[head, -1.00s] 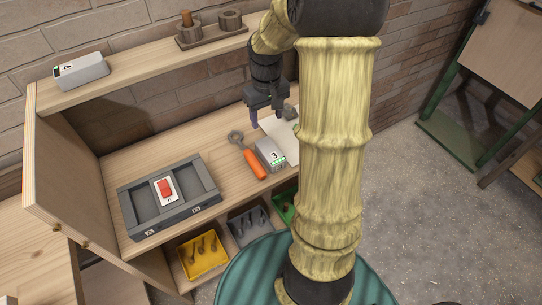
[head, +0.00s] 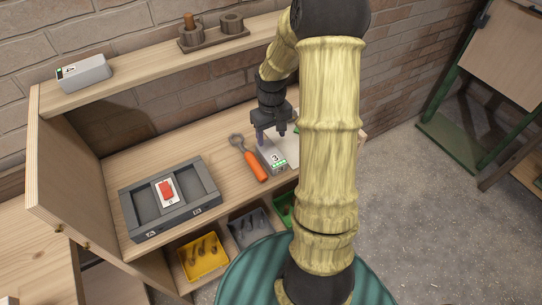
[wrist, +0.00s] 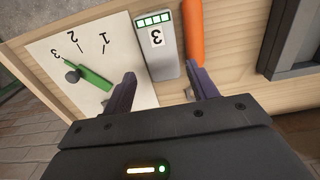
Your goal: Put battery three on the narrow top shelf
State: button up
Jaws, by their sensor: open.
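Battery three (head: 270,160) is a grey block with a "3" label and green bars, lying on the wooden workbench beside the orange-handled wrench. In the wrist view battery three (wrist: 150,62) lies ahead of my gripper (wrist: 162,84), its near end in line with the gap between the fingertips. In the head view my gripper (head: 271,135) is open and empty, just behind and above the battery. I cannot tell whether it touches. The narrow top shelf (head: 140,72) runs along the brick wall. Another grey battery (head: 88,72) lies at its left end.
The wrench (head: 250,160) lies close along the battery's left side. A grey two-bay tray with a red switch (head: 167,190) stands left. A numbered sheet with a green pointer (wrist: 92,77) lies beside the battery. A holder with round pieces (head: 211,33) occupies the shelf's right part; its middle is clear.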

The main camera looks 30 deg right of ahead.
aim_at(271, 153)
jog(key=shift+f, duration=2.15)
jog(key=shift+f, duration=0.1)
jog(key=shift+f+p, duration=0.65)
jog(key=shift+f, duration=1.85)
jog(key=c, duration=0.9)
notch_tip(271, 153, up, 10)
jog(key=shift+r+b, duration=0.1)
jog(key=shift+b, duration=0.35)
